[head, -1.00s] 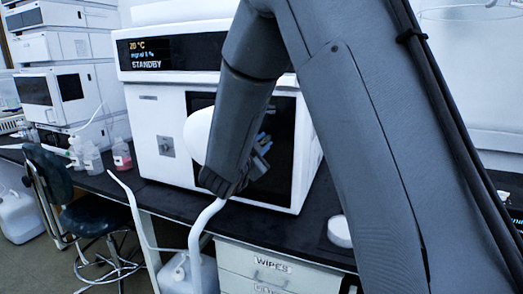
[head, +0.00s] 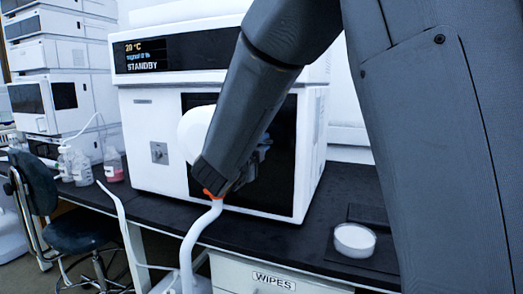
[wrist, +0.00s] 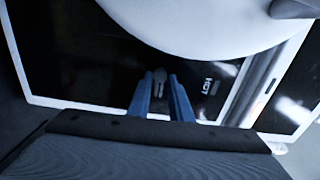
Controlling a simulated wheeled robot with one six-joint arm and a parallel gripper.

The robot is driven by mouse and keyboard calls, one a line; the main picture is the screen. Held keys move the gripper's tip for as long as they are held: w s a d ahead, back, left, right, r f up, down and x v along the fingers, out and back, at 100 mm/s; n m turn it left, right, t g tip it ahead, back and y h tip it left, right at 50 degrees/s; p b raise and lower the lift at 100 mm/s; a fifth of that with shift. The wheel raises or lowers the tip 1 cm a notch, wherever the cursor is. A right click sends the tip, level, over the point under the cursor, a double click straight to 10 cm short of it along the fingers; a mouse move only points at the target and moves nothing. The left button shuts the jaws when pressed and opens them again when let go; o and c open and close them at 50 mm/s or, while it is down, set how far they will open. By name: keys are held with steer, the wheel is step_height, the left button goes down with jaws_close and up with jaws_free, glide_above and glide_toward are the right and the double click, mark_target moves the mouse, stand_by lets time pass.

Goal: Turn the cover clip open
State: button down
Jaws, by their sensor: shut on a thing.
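The cover clip (wrist: 159,76) is a small grey tab on the dark front panel (wrist: 90,60) of the white instrument, in the wrist view. My gripper (wrist: 159,92) has its two blue fingers on either side of the clip and is shut on it. In the head view my gripper (head: 256,160) is at the instrument's dark front panel (head: 278,185), mostly behind my own forearm. The clip itself is hidden there. Pale lettering sits just right of the clip in the wrist view, turned sideways.
The white instrument (head: 150,100) reads STANDBY and stands on a black bench (head: 275,232). A round white dish (head: 354,240) lies on the right of the bench. Bottles (head: 78,166) stand to the left. A stool (head: 75,228) stands in front, left.

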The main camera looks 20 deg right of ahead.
stand_by(0.4)
steer(key=c, duration=1.8)
jaws_free()
steer(key=shift+c, duration=0.2)
steer(key=v, duration=0.7)
steer(key=shift+s+a, duration=0.2)
steer(key=shift+a, duration=0.05)
steer(key=shift+a, duration=0.1)
